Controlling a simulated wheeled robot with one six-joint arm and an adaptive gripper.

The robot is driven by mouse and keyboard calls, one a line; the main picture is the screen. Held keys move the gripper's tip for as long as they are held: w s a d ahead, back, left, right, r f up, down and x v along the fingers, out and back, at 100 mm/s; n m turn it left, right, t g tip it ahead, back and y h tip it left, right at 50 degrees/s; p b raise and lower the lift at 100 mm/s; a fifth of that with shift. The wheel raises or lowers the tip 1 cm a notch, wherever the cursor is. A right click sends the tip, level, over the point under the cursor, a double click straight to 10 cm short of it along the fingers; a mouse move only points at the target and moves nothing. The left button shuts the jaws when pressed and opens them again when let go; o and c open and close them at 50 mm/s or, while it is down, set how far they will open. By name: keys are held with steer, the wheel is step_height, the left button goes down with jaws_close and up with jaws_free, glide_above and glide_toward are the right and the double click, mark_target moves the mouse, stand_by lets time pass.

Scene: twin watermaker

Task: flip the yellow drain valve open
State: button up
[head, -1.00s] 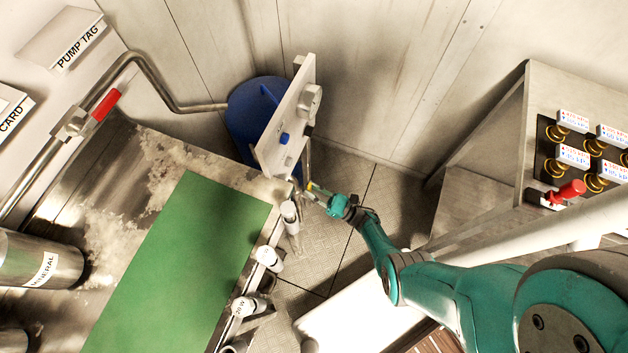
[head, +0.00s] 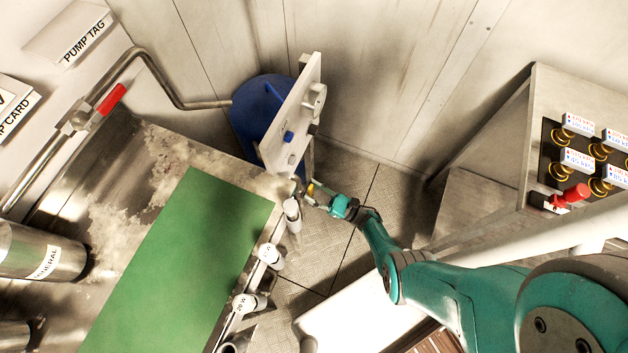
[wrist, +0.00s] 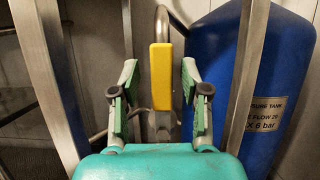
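The yellow drain valve handle (wrist: 161,76) stands upright in the middle of the wrist view, on a grey metal pipe fitting. My gripper (wrist: 158,70) is open, with one green-padded finger on each side of the handle. Gaps show between the handle and both fingers. I cannot tell how deep the handle sits between them. In the head view the handle is a tiny yellow spot (head: 310,188) by the bench corner, at the tip of my gripper (head: 314,196). The lower fitting is partly hidden by my gripper body.
A blue pressure tank (wrist: 280,75) stands close on the right, behind a metal post (wrist: 250,70). Another slanted post (wrist: 48,80) is on the left. A green-topped bench (head: 185,260) and an upright grey panel (head: 292,120) flank my gripper in the head view.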

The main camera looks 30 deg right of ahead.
steer(key=shift+d, duration=0.1)
stand_by(0.4)
glide_toward(312, 191)
steer(key=s+d, duration=0.4)
steer(key=s, duration=0.2)
steer(key=shift+d+r, duration=0.2)
steer(key=shift+d, duration=0.2)
stand_by(0.6)
steer(key=shift+s+a, duration=0.1)
stand_by(0.5)
